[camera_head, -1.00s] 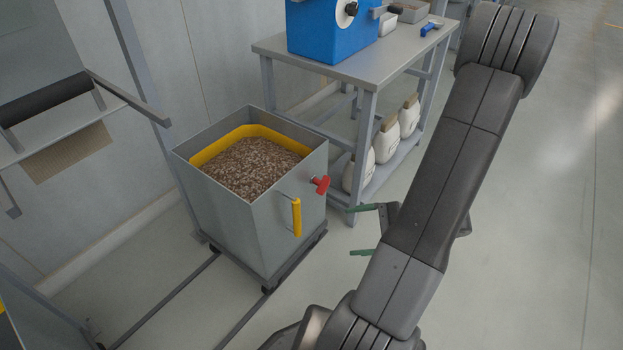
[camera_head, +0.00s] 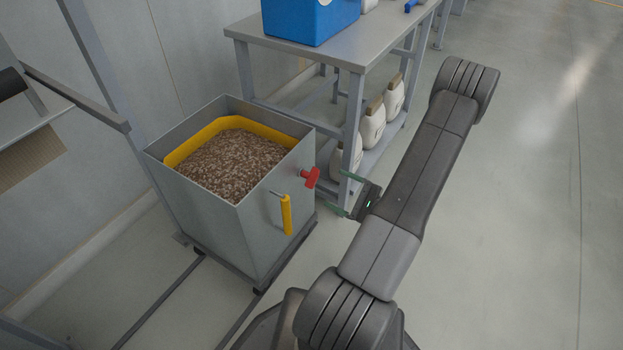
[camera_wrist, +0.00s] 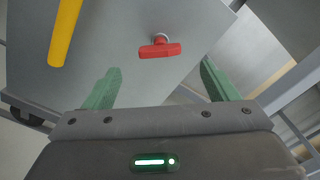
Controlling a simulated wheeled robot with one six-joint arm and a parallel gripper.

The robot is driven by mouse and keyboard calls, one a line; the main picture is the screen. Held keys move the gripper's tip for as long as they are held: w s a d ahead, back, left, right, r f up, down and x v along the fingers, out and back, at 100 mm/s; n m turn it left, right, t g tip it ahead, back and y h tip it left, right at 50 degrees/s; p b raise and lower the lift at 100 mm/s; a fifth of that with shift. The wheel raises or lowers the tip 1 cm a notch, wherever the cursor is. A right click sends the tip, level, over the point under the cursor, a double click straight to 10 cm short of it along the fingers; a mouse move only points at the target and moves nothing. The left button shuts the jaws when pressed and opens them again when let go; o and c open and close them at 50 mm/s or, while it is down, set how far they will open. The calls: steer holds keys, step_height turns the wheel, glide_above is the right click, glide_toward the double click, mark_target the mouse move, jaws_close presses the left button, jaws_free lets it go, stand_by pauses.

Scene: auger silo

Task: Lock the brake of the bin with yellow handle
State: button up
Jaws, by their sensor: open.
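The grey bin (camera_head: 222,232) with the yellow handle (camera_head: 286,214) stands on the floor, filled with brown granules inside a yellow inner rim. A red brake knob (camera_head: 311,177) sticks out of its side, right of the handle. In the wrist view the red knob (camera_wrist: 160,51) shows ahead between the fingers, with the yellow handle (camera_wrist: 66,30) at upper left. My gripper (camera_head: 335,193) is open, with green fingers pointing toward the bin. It is to the right of the red knob, apart from it. The wrist view also shows both fingers (camera_wrist: 160,88) empty.
A grey workbench (camera_head: 345,45) with a blue box (camera_head: 308,18) on top stands behind the bin. White jugs (camera_head: 373,125) sit on its lower shelf, near my gripper. Floor rails (camera_head: 160,302) run out from the bin. Open floor lies to the right.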

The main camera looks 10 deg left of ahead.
mark_target(312, 177)
steer(key=b+x, duration=0.1)
steer(key=x, duration=0.8)
steer(key=shift+w+a+b, duration=0.1)
steer(key=shift+a+b, duration=0.1)
steer(key=shift+b, duration=0.1)
steer(key=c, duration=1)
